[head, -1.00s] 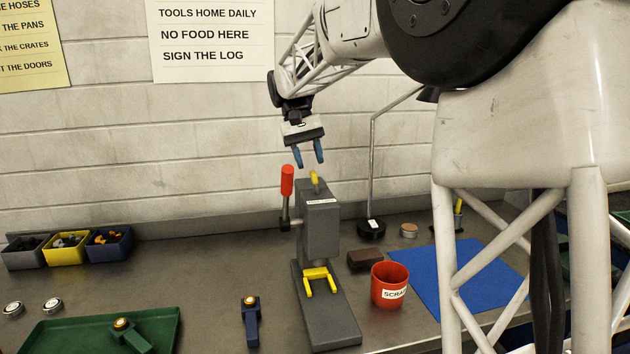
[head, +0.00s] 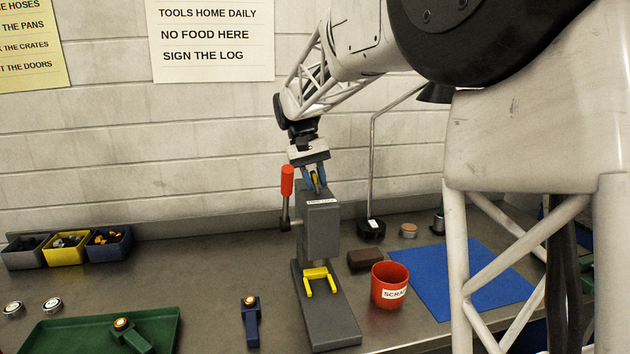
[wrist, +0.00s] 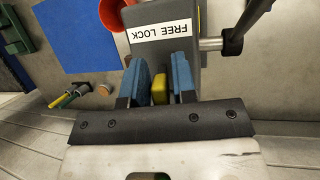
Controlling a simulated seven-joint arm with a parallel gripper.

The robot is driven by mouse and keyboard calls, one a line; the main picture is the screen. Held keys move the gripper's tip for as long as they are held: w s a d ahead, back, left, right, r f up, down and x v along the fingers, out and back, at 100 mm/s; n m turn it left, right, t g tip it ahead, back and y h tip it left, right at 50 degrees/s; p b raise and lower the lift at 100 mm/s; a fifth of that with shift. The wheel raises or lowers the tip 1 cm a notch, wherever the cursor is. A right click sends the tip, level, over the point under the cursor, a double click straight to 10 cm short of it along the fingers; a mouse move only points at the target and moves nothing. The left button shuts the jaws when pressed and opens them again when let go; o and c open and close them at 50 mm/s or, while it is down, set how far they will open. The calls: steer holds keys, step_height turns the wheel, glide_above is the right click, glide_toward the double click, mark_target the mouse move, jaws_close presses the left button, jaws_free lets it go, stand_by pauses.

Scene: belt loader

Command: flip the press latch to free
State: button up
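The grey press (head: 320,228) stands on the bench with a red-handled lever (head: 287,182) on its left side. Its yellow latch (head: 315,179) sticks up from the top, behind a white label reading FREE LOCK (wrist: 163,35). My gripper (head: 315,182) is at the top of the press, pointing down. Its blue fingers straddle the latch. In the wrist view the latch (wrist: 160,89) shows between the fingers with narrow gaps, so it does not look clamped. The latch's base is partly hidden, and which side it is set to is unclear.
A red scrap cup (head: 389,286) and a brown block (head: 360,259) stand right of the press, near a blue mat (head: 455,275). A lamp (head: 371,228) rises behind. A blue part (head: 251,322) and a green tray (head: 60,335) lie left.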

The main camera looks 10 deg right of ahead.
jaws_close()
steer(key=shift+a, duration=0.1)
steer(key=shift+a+f+h, duration=0.1)
steer(key=shift+h, duration=0.6)
steer(key=shift+o, duration=1.7)
jaws_free()
steer(key=v, duration=0.8)
